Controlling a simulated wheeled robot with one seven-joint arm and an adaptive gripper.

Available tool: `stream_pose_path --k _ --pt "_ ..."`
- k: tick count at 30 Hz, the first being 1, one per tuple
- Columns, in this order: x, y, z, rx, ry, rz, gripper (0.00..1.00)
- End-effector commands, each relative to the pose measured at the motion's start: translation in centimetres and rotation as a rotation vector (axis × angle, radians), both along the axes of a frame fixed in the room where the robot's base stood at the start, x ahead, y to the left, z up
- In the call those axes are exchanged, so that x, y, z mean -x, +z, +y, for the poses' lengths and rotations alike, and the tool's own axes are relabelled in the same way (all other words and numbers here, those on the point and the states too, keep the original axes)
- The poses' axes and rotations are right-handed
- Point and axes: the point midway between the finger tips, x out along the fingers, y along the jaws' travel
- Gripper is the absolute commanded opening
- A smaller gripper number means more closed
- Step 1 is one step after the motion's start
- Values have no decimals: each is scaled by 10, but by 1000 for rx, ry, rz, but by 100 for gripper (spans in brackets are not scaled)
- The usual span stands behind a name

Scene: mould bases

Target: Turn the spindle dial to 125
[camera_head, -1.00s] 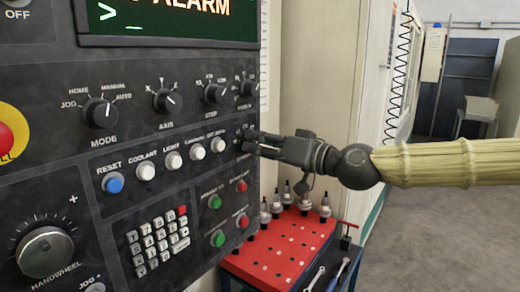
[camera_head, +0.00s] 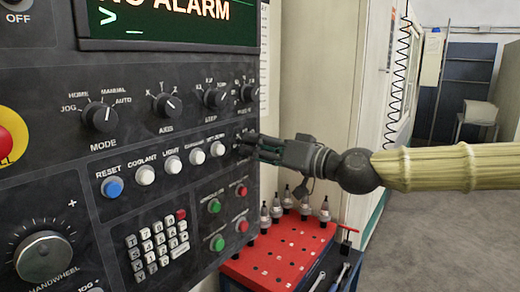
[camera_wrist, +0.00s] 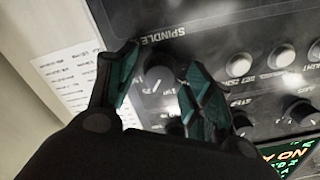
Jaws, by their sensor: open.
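The spindle dial (camera_wrist: 158,80) is a round black knob under the SPINDLE label in the wrist view. It shows between the two teal-padded fingers of my gripper (camera_wrist: 162,84). The fingers are spread, one on each side of it, and I cannot tell whether either touches it. A pale pointer mark shows on the knob, but the scale numbers are too blurred to read. In the head view my gripper (camera_head: 247,147) is at the right edge of the control panel (camera_head: 75,165), hiding most of the dial.
White buttons (camera_wrist: 240,65) and other knobs (camera_wrist: 301,111) lie close to the right finger. In the head view a red tool tray (camera_head: 275,262) with several tool holders stands below my arm. A machine wall (camera_head: 315,75) rises behind it. The floor at right is open.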

Motion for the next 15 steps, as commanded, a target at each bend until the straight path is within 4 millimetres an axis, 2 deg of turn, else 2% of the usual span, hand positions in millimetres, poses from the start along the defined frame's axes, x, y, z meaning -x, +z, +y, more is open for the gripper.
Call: stream_pose_path --k 7,15 --pt "8 1 -12 -1 -1 -1 52" --pt "30 1 -42 -2 -1 -3 52"
